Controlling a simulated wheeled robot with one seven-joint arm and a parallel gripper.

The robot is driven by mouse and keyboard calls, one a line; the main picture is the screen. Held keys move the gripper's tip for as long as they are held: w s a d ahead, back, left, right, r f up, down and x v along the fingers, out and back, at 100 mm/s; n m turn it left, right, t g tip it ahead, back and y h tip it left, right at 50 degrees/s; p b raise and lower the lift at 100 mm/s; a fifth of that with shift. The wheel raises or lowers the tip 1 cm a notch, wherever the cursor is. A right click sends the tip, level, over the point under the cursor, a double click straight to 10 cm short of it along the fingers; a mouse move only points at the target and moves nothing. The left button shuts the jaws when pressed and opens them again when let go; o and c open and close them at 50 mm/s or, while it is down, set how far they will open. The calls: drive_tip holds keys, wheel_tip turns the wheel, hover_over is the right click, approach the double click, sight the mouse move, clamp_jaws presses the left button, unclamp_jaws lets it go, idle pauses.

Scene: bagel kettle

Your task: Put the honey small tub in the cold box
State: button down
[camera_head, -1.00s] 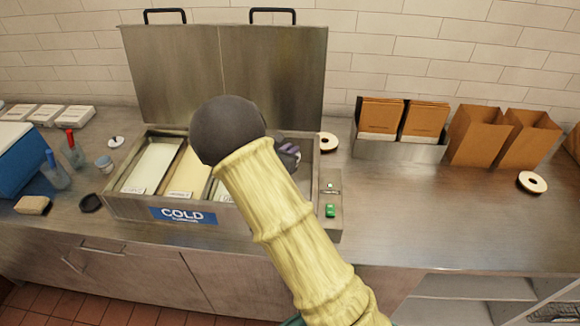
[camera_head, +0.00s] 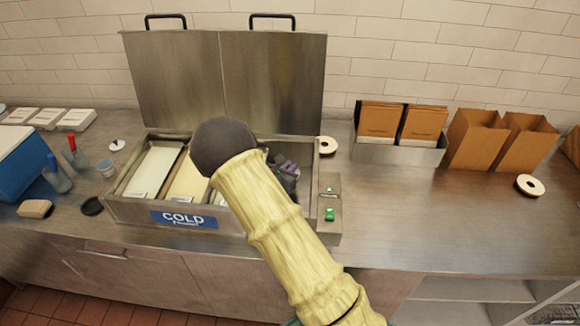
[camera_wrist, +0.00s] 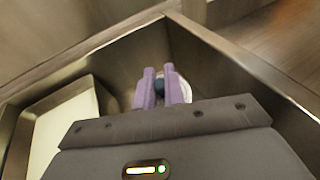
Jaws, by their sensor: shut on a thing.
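The cold box is the steel bin with the blue COLD sign (camera_head: 183,218), its lid raised; its steel walls (camera_wrist: 222,52) surround my gripper in the wrist view. My gripper (camera_wrist: 161,74) reaches down into its right-hand compartment, with the purple fingers shut on a small round tub (camera_wrist: 186,91). Only a pale rim and a dark spot of the tub show between and beside the fingers; no label is readable. I cannot tell whether it touches the compartment floor. In the head view my arm hides the tub and most of that compartment.
Pale-filled pans (camera_head: 152,170) take up the box's left compartments; one also shows in the wrist view (camera_wrist: 62,130). Another small tub (camera_head: 106,168), squeeze bottles and a blue container (camera_head: 22,165) stand at left. The front-right counter is clear.

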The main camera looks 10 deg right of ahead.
drive_tip(key=shift+f+b, duration=0.35)
drive_tip(key=shift+b, duration=0.05)
